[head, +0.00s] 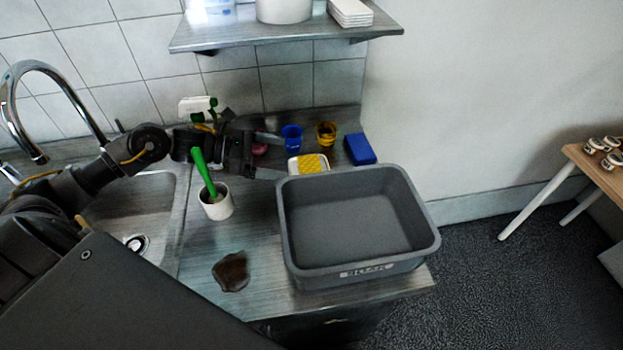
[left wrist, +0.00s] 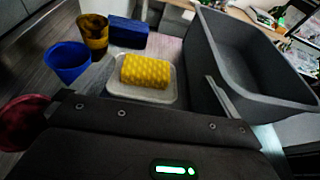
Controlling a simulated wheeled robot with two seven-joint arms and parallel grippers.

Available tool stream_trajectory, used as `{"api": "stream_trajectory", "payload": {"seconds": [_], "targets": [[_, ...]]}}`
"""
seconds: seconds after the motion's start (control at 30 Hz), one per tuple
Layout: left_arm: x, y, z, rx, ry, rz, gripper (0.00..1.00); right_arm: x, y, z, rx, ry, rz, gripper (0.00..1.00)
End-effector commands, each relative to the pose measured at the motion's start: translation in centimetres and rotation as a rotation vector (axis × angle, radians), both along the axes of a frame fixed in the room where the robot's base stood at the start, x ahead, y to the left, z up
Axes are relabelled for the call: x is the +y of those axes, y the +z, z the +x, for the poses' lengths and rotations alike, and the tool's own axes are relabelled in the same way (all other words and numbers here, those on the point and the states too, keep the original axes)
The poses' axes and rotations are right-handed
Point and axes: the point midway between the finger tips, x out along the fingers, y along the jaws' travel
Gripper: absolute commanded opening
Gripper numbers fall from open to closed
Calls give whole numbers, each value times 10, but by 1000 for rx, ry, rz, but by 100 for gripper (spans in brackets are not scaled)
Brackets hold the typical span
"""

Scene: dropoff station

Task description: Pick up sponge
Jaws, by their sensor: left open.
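A yellow, bumpy sponge (head: 313,162) lies on a white dish (head: 292,168) on the counter, just behind the grey bin. The left wrist view shows the sponge (left wrist: 146,71) whole on the white dish (left wrist: 150,97), ahead of my left gripper. My left gripper (head: 281,157) is open and empty, with its fingers pointing right toward the sponge. It is to the left of the dish and apart from the sponge. One finger shows clearly in the wrist view, beside the bin wall. My right gripper is out of view.
The grey bin (head: 356,267) stands close in front of the dish. A blue block (head: 360,149), a blue cup (head: 292,137) and an amber cup (head: 326,134) stand behind. A white cup (head: 217,206) with a green-handled tool is near. A brown patch (head: 231,271) lies in front.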

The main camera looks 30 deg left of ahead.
Motion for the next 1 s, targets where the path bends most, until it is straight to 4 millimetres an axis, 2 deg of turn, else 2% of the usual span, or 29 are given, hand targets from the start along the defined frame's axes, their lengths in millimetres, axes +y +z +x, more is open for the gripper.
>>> {"api": "stream_trajectory", "payload": {"seconds": [0.03,0.1,0.3,0.73,0.87,1.0], "targets": [[4,-15,1,5,10,28,100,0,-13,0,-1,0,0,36],[7,-24,1,14,22,64,100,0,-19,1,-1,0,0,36],[12,-30,1,24,38,106,100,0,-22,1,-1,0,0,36],[-6,-38,15,26,39,104,100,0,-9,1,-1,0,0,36],[-18,-38,24,25,38,99,100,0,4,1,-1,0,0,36],[-32,-47,35,26,38,100,100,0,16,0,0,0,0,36]]}}
